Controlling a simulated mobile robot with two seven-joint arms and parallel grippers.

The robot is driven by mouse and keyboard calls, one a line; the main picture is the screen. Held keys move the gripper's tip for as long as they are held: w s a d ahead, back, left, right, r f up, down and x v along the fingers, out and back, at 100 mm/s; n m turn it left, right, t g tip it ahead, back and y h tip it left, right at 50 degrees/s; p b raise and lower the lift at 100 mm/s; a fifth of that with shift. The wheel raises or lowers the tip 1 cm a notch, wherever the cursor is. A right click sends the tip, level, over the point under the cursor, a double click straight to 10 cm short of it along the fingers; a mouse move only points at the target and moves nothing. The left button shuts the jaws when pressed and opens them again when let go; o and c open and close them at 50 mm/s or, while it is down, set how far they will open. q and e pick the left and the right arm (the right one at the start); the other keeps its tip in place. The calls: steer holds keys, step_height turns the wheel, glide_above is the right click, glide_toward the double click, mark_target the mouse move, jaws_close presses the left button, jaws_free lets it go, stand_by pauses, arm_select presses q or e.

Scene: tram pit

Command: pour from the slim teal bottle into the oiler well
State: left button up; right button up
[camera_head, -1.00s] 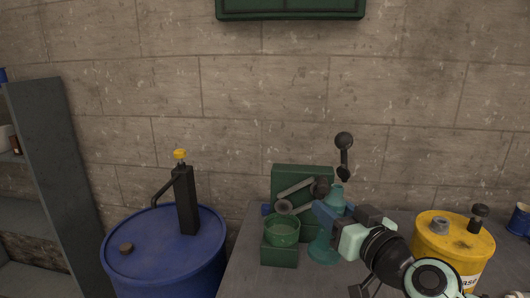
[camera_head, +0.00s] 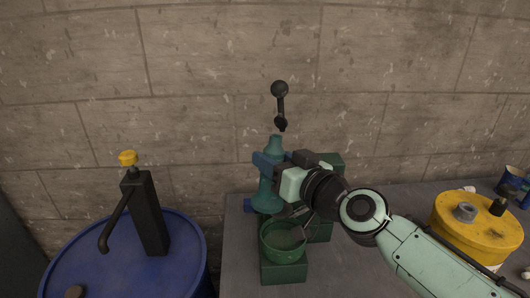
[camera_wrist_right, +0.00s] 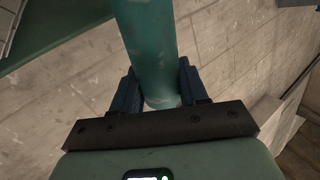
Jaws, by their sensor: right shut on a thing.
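The slim teal bottle (camera_head: 267,193) is upright in the head view, its lower end just behind and above the oiler well. My right gripper (camera_head: 270,162) is shut on its narrow upper part from the right. In the right wrist view the bottle (camera_wrist_right: 148,40) passes between the two blue fingers (camera_wrist_right: 156,88). The oiler well (camera_head: 284,243) is a round green cup on a green block; its inside looks dull and grey-green. A thin dark wire-like part by my wrist crosses its rim. My left gripper is not in view.
A dark lever with a ball knob (camera_head: 280,90) rises behind the bottle. A blue drum (camera_head: 185,262) with a black pump (camera_head: 147,212) stands at left. A yellow can (camera_head: 470,235) and a blue tin (camera_head: 515,183) stand at right. Grey bench top (camera_head: 350,265) is bare right of the well.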

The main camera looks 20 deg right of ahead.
mark_target(267, 200)
steer(key=shift+s+a+f+m+g+b, duration=0.25)
steer(key=shift+f+m, duration=0.4)
steer(key=shift+f, duration=0.75)
steer(key=shift+s+a+f+m+g+b, duration=0.2)
steer(key=shift+f+m, duration=0.5)
steer(key=shift+f, duration=0.7)
steer(key=shift+s+a+f+m+g+b, duration=0.25)
steer(key=shift+f+m, duration=0.4)
steer(key=shift+f, duration=0.75)
steer(key=shift+f+b, duration=0.2)
steer(key=shift+b, duration=0.15)
steer(key=shift+s+a+r+m+g+y+p, duration=0.15)
steer(key=shift+r+m+g+y+p, duration=0.1)
steer(key=shift+m+p, duration=0.45)
steer(key=shift+s+a+r+m+g+y+p, duration=0.15)
steer(key=shift+m+y+p, duration=0.2)
steer(key=shift+p, duration=0.65)
steer(key=shift+a+r+m+g+p, duration=0.15)
steer(key=shift+r+m+g+p, duration=0.15)
steer(key=shift+m+p, duration=0.45)
stand_by(1.0)
